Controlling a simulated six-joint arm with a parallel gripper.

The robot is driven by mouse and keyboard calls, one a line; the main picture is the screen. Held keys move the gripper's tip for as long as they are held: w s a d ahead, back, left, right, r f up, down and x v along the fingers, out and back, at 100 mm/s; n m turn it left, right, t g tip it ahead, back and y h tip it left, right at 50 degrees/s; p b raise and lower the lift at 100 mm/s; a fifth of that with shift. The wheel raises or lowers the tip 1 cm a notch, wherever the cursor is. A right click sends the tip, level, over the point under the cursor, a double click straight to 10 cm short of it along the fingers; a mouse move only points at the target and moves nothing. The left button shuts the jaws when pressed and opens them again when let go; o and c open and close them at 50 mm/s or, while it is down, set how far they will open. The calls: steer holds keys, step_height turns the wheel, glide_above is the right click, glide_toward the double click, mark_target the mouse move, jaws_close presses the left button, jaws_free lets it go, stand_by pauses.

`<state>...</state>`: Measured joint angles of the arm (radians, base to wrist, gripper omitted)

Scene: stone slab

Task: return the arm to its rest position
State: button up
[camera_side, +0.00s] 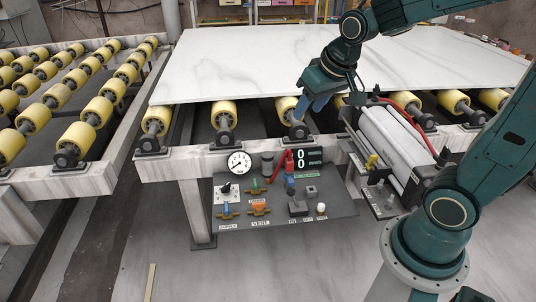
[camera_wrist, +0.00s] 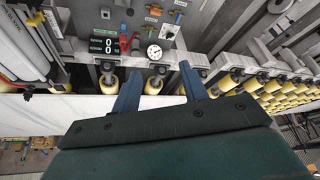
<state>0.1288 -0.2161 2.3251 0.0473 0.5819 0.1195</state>
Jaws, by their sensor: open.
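My gripper (camera_side: 313,104) is at the front edge of the white stone slab (camera_side: 230,62), above the control panel, with its fingers pointing down and left. In the wrist view my gripper (camera_wrist: 158,85) shows two blue fingers spread apart with nothing between them. The slab (camera_wrist: 85,115) also shows there, partly hidden behind the gripper body. My arm reaches in from the right of the side view.
Yellow rollers (camera_side: 223,116) carry the slab. A control panel (camera_side: 340,208) with a gauge (camera_side: 239,162), valves, switches and a display reading 0 over 0 (camera_side: 303,159) lies below. A white cylinder unit (camera_side: 392,143) with a red hose stands right of it. Another roller conveyor (camera_side: 75,133) is left.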

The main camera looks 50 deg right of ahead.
steer(key=s+a+r+n, duration=0.1)
steer(key=s+a, duration=0.1)
steer(key=s, duration=0.5)
steer(key=s+a+r+n+y, duration=0.1)
steer(key=s+a+r+n, duration=0.1)
steer(key=s, duration=0.4)
steer(key=shift+s+a+r+t, duration=0.3)
steer(key=shift+s+a, duration=0.1)
steer(key=shift+a, duration=0.2)
stand_by(0.6)
